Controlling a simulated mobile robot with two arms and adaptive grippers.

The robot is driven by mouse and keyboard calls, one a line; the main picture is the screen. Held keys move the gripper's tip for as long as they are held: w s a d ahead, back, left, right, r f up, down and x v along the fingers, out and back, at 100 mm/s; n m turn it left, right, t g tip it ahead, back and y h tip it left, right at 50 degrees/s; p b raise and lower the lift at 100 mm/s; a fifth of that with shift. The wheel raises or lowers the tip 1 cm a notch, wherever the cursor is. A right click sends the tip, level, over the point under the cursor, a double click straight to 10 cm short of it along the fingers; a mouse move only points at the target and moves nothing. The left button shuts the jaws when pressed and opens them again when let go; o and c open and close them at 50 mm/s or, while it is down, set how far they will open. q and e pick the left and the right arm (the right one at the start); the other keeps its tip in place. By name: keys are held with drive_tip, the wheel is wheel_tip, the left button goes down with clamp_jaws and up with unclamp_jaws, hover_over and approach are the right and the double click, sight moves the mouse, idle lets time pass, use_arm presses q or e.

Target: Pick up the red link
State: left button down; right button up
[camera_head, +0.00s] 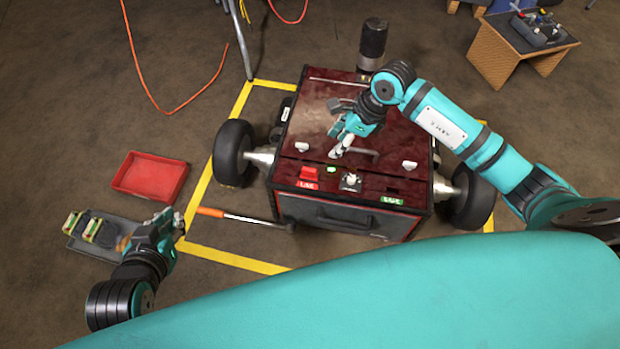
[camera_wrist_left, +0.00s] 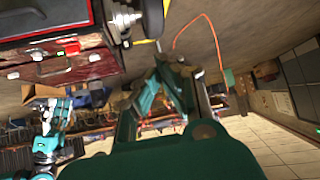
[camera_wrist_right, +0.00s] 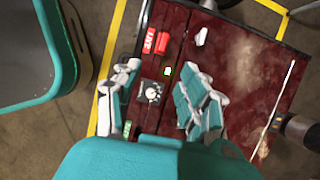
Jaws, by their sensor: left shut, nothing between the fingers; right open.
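The red link (camera_head: 310,173) sits on the front left of the dark red machine's (camera_head: 395,139) top panel, above a red label. It shows in the right wrist view (camera_wrist_right: 163,44), beside the red "LIVE" label, and as a small red patch in the left wrist view (camera_wrist_left: 72,48). My right gripper (camera_head: 339,150) is over the panel, up and right of the link in the head view. In the right wrist view its fingers (camera_wrist_right: 162,90) are open and apart from the link. My left gripper (camera_head: 178,220) is shut and empty, left of the machine.
A round knob (camera_head: 350,182) and a green label (camera_head: 392,200) lie right of the link. A metal handle (camera_head: 365,153) rises behind it. A red tray (camera_head: 151,176), a grey tray (camera_head: 82,240) and an orange-handled bar (camera_head: 240,217) are on the floor at left.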

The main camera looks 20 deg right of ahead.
drive_tip(key=b, duration=0.2)
approach(311, 169)
use_arm(q)
drive_tip(key=w+d+r+t+h+b, duration=0.1)
drive_tip(key=w+d+r+t, duration=0.1)
drive_tip(key=w+r+t, duration=0.3)
drive_tip(key=w+d+r+t+h, duration=0.15)
drive_tip(key=r+t, duration=0.25)
drive_tip(key=r, duration=0.4)
use_arm(e)
drive_tip(key=x, duration=0.4)
drive_tip(key=shift+s+a, duration=0.3)
drive_tip(key=shift+w+a+f+b, duration=0.15)
drive_tip(key=shift+f+b, duration=0.15)
drive_tip(key=shift+f, duration=0.25)
drive_tip(key=b+x, duration=0.1)
drive_tip(key=x, duration=0.1)
drive_tip(key=b+x, duration=0.1)
drive_tip(key=x, duration=0.1)
drive_tip(key=shift+w+f, duration=0.25)
use_arm(q)
drive_tip(key=s+r+t+h, duration=0.2)
drive_tip(key=s+r+t, duration=0.3)
drive_tip(key=r, duration=0.4)
drive_tip(key=shift+s+r+m+t+h, duration=0.15)
drive_tip(key=shift+r+m+t+h, duration=0.2)
drive_tip(key=shift+t, duration=0.55)
use_arm(e)
drive_tip(key=shift+c, duration=0.4)
clamp_jaws()
